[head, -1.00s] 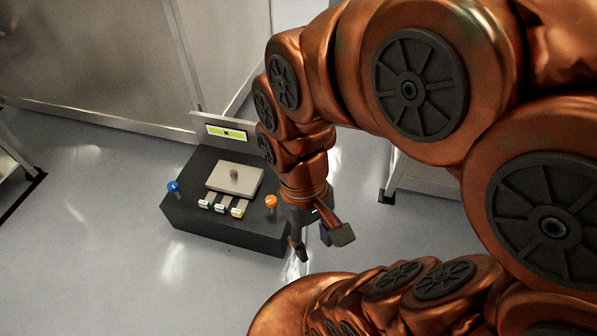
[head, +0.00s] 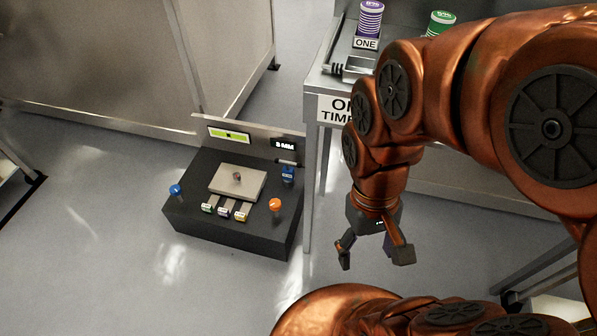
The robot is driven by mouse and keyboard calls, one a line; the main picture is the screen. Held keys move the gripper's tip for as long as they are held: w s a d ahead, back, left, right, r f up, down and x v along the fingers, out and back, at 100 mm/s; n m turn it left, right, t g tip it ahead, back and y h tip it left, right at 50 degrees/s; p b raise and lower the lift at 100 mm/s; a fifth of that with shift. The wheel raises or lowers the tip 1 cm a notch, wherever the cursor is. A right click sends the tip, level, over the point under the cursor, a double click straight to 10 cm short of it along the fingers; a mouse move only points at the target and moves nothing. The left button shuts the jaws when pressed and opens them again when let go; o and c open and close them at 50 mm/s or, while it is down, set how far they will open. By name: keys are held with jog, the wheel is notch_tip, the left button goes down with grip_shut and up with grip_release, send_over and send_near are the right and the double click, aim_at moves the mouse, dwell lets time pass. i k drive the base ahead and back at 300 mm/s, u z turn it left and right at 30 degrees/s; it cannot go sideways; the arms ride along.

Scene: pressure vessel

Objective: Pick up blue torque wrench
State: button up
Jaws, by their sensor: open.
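A blue rounded knob-like top (head: 175,190) stands at the left end of a low black box (head: 225,228) on the floor. It may be the blue torque wrench's handle; its lower part is too small to make out. A small blue piece (head: 288,174) is at the box's right rear, and I cannot tell exactly what it is. My gripper (head: 373,257) hangs to the right of the box, pointing down with its fingers apart. It is open and empty, well away from the blue top.
An orange knob-like top (head: 275,204) stands at the box's right front. A grey plate (head: 237,182) and several coloured tabs lie between. A metal table (head: 314,110) with purple (head: 370,19) and green (head: 440,23) canisters stands behind right. The floor left of the box is clear.

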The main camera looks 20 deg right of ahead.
aim_at(289, 172)
jog(key=k, duration=0.6)
jog(key=u, duration=0.7)
jog(key=i, duration=0.45)
jog(key=u, duration=0.5)
jog(key=i, duration=1.45)
jog(key=z, duration=0.85)
